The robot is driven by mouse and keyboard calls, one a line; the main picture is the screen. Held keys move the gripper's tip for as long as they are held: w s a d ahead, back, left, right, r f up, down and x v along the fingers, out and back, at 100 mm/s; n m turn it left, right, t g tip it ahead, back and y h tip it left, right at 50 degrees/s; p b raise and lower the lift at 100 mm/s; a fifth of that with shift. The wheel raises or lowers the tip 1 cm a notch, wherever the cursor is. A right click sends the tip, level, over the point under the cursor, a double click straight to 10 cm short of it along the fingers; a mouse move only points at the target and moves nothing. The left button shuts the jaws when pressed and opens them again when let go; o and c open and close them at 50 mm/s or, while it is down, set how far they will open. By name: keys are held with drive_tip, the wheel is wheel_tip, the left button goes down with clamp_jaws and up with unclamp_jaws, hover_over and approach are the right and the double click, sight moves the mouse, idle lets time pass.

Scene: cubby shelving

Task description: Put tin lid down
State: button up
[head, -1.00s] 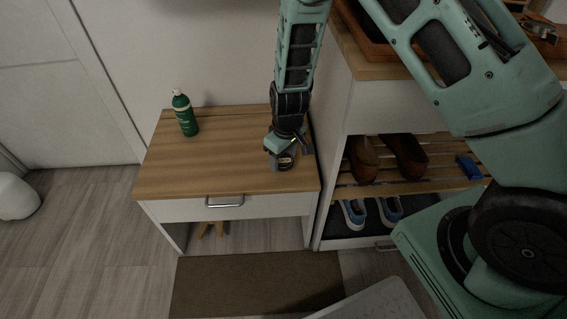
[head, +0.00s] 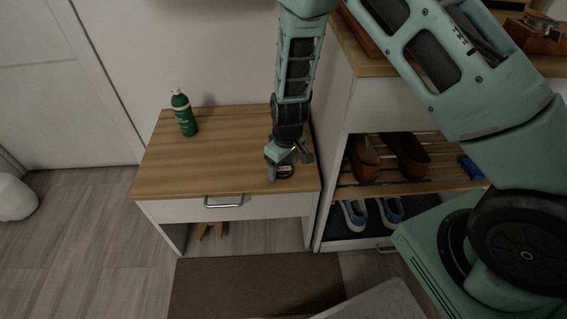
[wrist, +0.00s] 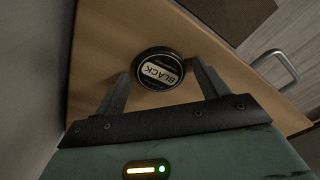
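The tin lid (wrist: 160,69) is a round black disc with a pale label reading "BLACK", face up in the wrist view. In the head view the tin lid (head: 285,171) appears at the right front part of the wooden cabinet top (head: 215,160). My gripper (wrist: 160,68) is open, pointing down, with one finger on each side of the lid. Narrow gaps show between the fingers and the lid. In the head view my gripper (head: 289,168) partly covers the lid. The lid seems to lie on the wood, but its underside is hidden.
A green bottle (head: 184,113) stands at the back left of the cabinet top. A shoe shelf (head: 345,192) rises close on the right, holding brown shoes (head: 408,158) and blue shoes (head: 390,209). The cabinet top's middle is clear.

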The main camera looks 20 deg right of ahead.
sight(286, 171)
wheel_tip(286, 171, up, 13)
drive_tip(key=s+p, duration=0.1)
drive_tip(key=p, duration=0.3)
drive_tip(key=s+a+r+y, duration=0.1)
drive_tip(key=s+a+r, duration=0.4)
drive_tip(key=r, duration=0.2)
drive_tip(key=s+r, duration=0.3)
drive_tip(key=s, duration=0.4)
drive_tip(key=s+a+r+n, duration=0.1)
drive_tip(key=s+r, duration=0.3)
drive_tip(key=s, duration=0.2)
drive_tip(key=s+r+n+g, duration=0.1)
drive_tip(key=s+r, duration=0.3)
drive_tip(key=s, duration=0.3)
drive_tip(key=shift+s+a+r+h, duration=0.2)
drive_tip(key=shift+s+r+h, duration=0.1)
drive_tip(key=shift+h, duration=0.1)
wheel_tip(286, 171, up, 21)
drive_tip(key=p, duration=2.1)
drive_tip(key=shift+r, duration=0.15)
